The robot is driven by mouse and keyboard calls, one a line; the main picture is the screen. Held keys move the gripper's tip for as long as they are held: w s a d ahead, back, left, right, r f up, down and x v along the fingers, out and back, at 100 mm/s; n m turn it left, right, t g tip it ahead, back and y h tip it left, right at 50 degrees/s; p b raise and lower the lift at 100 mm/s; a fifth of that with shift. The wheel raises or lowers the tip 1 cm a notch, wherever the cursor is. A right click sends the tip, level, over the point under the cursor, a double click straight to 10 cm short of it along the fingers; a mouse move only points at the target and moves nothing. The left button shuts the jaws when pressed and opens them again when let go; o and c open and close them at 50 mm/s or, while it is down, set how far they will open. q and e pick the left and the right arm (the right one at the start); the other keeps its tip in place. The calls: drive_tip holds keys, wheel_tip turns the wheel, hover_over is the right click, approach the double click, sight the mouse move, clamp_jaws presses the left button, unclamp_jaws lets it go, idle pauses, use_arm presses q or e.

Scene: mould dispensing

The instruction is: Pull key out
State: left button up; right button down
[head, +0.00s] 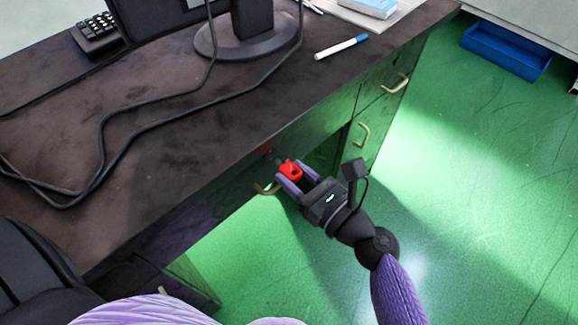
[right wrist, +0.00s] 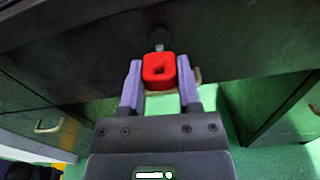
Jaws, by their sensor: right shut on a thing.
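The red key (head: 290,171) is at the desk's front, by the drawer under the tabletop edge. My right gripper (head: 293,177) is shut on its red head, one purple finger on each side. In the right wrist view, the red head (right wrist: 159,71) sits between the fingertips of the right gripper (right wrist: 159,85). A small metal round part (right wrist: 158,42) shows just beyond the head, against the dark drawer front (right wrist: 100,45). Whether the key's shaft is still inside the lock cannot be told. My left gripper is not in view.
The dark desk (head: 200,135) carries a monitor stand (head: 248,40), looping cables, a blue-and-white marker (head: 341,47) and a phone (head: 97,32). A brass handle (head: 266,189) is close to the gripper's left. Green floor (head: 480,200) lies open at the right, with a blue tray (head: 507,50) farther back.

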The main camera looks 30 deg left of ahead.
drive_tip(key=shift+p+v, duration=0.4)
drive_tip(key=shift+v, duration=1.95)
